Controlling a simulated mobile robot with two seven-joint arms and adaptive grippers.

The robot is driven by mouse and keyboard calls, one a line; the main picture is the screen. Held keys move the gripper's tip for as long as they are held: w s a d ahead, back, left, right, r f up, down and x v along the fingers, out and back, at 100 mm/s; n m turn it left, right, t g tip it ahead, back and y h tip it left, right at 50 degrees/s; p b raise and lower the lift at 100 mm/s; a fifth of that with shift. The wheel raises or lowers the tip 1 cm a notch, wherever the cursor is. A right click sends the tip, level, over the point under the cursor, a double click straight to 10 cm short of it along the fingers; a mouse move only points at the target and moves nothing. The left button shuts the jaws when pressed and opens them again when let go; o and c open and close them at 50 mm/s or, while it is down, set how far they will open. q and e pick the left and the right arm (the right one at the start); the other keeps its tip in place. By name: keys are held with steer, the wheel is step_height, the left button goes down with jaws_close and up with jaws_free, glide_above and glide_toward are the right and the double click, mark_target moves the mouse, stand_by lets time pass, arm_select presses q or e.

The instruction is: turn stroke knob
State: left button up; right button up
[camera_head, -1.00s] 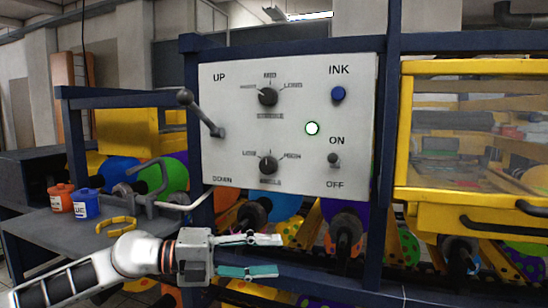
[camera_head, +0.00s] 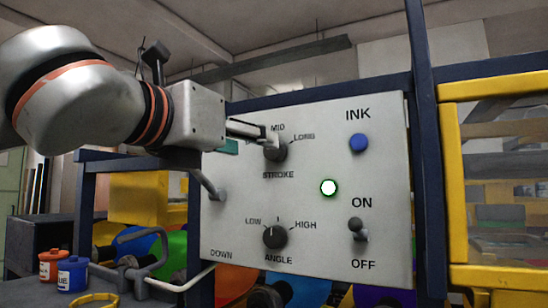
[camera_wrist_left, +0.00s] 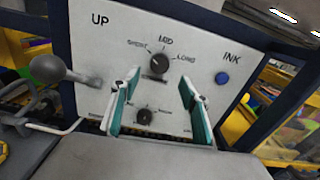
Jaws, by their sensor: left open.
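The stroke knob (camera_head: 275,151) is a dark round dial on the upper left of the white control panel (camera_head: 310,245). MID and LONG show around it in the head view; the SHORT side is hidden behind my gripper. It also shows in the left wrist view (camera_wrist_left: 159,64), beyond and between the fingers. My left gripper (camera_head: 250,138) reaches in from the left, in front of the panel by the knob. In the left wrist view the gripper (camera_wrist_left: 158,95) has its two teal-padded fingers spread, with nothing between them. My right gripper is not in view.
The angle knob (camera_head: 275,236) sits below the stroke knob. A blue INK button (camera_head: 359,143), a lit round light (camera_head: 328,188) and an ON/OFF switch (camera_head: 357,230) are to the right. A lever with a ball end (camera_wrist_left: 48,69) sticks out at the panel's left.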

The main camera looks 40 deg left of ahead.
mark_target(272, 151)
arm_select(q)
steer(key=x, duration=0.7)
steer(key=shift+w, duration=0.2)
steer(key=c, duration=1.1)
